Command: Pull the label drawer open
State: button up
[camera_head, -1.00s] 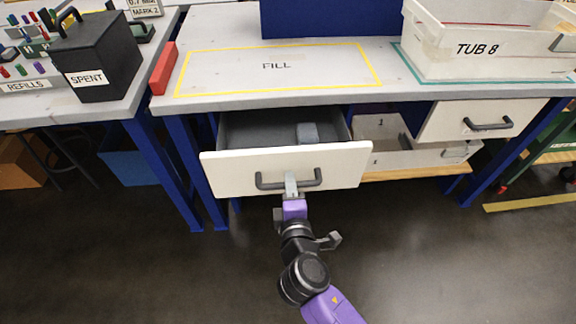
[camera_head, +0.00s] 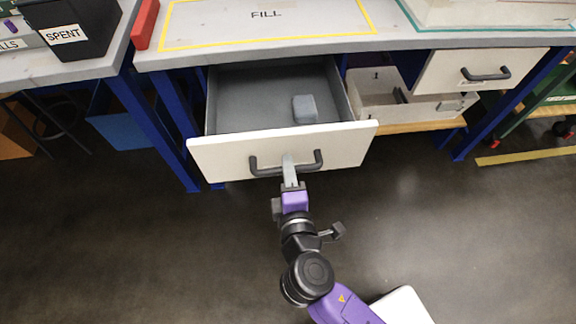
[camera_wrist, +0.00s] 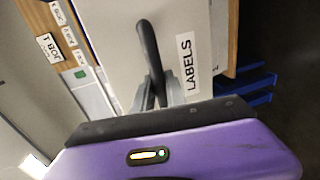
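The label drawer (camera_head: 215,161) hangs under the workbench, pulled well out. Its front is white with a dark bar handle (camera_head: 262,170), and a grey block (camera_head: 305,109) lies inside toward the right. In the wrist view the drawer front (camera_wrist: 115,40) carries a "LABELS" sign (camera_wrist: 188,66). My gripper (camera_head: 289,164) is at the middle of the handle. In the wrist view its fingers (camera_wrist: 157,93) are closed around the handle bar (camera_wrist: 149,50). The fingertips are partly hidden by the bar.
A second, shut drawer (camera_head: 450,78) is at the right. An open bin (camera_head: 425,107) sits on a wooden shelf between them. Blue bench legs (camera_head: 143,125) stand on both sides. The floor (camera_head: 130,245) in front is clear.

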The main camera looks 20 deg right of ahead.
jog(key=o, duration=0.4)
jog(key=shift+o, duration=0.2)
jog(key=v, duration=0.7)
jog(key=shift+s, duration=0.4)
jog(key=shift+a, duration=0.15)
